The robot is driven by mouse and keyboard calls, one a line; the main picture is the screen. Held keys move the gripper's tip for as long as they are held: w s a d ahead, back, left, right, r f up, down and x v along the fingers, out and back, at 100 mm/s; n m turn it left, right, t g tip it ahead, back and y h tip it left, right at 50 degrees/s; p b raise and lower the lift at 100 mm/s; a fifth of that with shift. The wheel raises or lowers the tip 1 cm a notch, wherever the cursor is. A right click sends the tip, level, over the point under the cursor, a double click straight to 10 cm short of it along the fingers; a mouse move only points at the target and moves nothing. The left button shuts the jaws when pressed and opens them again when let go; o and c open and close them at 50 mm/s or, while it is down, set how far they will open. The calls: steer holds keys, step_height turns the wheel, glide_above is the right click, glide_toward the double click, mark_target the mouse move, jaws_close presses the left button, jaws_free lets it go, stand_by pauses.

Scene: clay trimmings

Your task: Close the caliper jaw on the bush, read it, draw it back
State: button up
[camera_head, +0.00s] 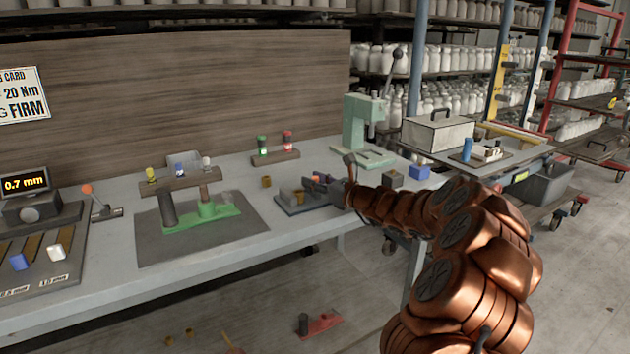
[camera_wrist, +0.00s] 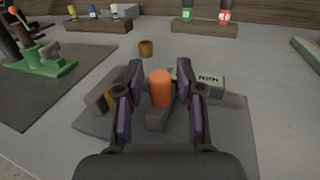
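The caliper is a dark grey fixture on a blue-grey base plate (camera_head: 291,209), seen also in the wrist view (camera_wrist: 240,140). Its orange knob (camera_wrist: 160,88) stands upright on a grey sliding block (camera_wrist: 158,118). My gripper (camera_wrist: 160,72) is open, with one dark finger on each side of the knob; I cannot tell whether either touches it. A brass bush (camera_wrist: 115,93) sits left of the knob against a grey block, partly hidden by the left finger. A small readout (camera_wrist: 208,82) lies behind the right finger, too small to read. In the head view my gripper (camera_head: 326,183) covers part of the caliper.
Another brass piece (camera_head: 267,181) stands loose on the bench behind the caliper. A green fixture (camera_head: 205,217) on a dark mat is to the left, and a green press (camera_head: 358,127) is behind right. A gauge display (camera_head: 25,183) at far left reads 0.7 mm.

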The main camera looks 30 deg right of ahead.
steer(key=shift+o, duration=0.3)
steer(key=v, duration=1.2)
stand_by(0.4)
